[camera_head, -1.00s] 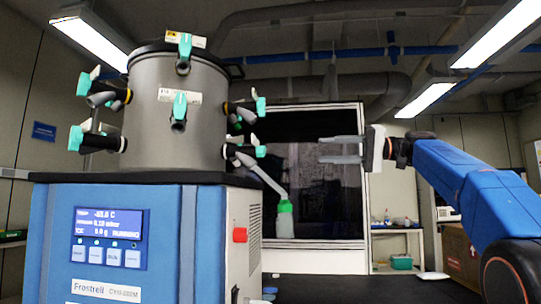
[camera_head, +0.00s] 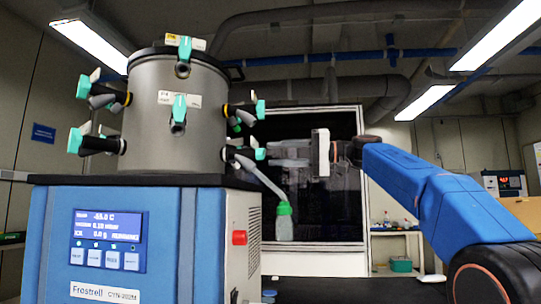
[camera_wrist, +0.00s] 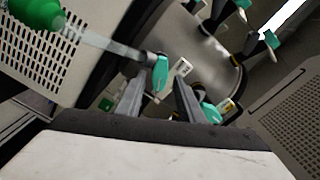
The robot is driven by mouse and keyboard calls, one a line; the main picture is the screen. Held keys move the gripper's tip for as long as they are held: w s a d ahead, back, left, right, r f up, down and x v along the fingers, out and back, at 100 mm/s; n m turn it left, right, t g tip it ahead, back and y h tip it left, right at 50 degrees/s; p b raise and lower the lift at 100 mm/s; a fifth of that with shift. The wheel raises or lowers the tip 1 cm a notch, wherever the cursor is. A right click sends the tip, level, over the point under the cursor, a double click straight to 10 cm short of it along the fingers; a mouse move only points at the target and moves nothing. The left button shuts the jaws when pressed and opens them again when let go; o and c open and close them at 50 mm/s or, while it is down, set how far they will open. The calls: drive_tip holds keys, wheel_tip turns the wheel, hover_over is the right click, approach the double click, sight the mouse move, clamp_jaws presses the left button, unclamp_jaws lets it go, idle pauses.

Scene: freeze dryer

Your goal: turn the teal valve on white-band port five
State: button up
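The steel drum (camera_head: 150,130) of the freeze dryer carries several black ports with teal valves, including a front one (camera_head: 179,108), a top one (camera_head: 185,48) and two on the left. On the right side are an upper teal valve (camera_head: 260,109) and a lower teal valve (camera_head: 260,154). I cannot read the port numbers; the front tag (camera_head: 193,100) looks white. My gripper (camera_head: 270,153) is open and empty, its fingertips close to the lower right valve. In the wrist view, one teal valve (camera_wrist: 160,74) shows between the fingertips and another (camera_wrist: 212,113) beside the right finger.
A bottle with a green cap (camera_head: 284,209) hangs by a tube from the lower right port; its cap also shows in the wrist view (camera_wrist: 38,12). The blue cabinet (camera_head: 160,235) stands below the drum. A dark-windowed enclosure (camera_head: 330,215) stands behind my gripper.

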drive_tip(key=shift+w+a, duration=0.25)
drive_tip(key=shift+a, duration=1)
clamp_jaws()
